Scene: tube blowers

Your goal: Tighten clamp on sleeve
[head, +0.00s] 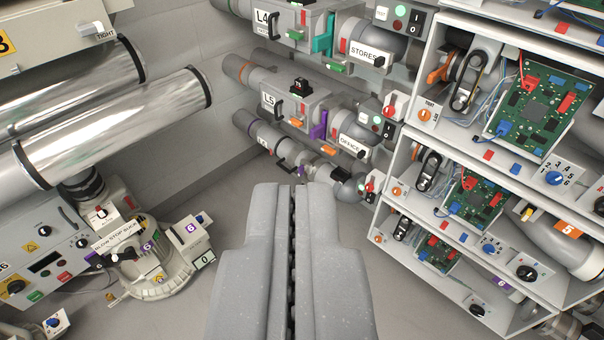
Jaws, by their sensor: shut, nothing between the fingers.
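My gripper (293,200) is shut and empty, pointing ahead from the bottom middle of the head view. It touches nothing that I can see. Two shiny metal tubes with dark end rings, an upper tube (75,82) and a lower tube (115,125), lie at the left, well apart from my gripper. Several grey pipes with coloured bands, such as one labelled LS (268,100), run along the back wall. I cannot tell which part is the sleeve or its clamp.
A white rack (400,165) with green circuit boards (540,108) and knobs fills the right side. A round grey machine with a "BLOW STOP SUCK" label (122,236) stands at the lower left, beside a control panel (40,262). Grey floor (225,208) is clear left of my gripper.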

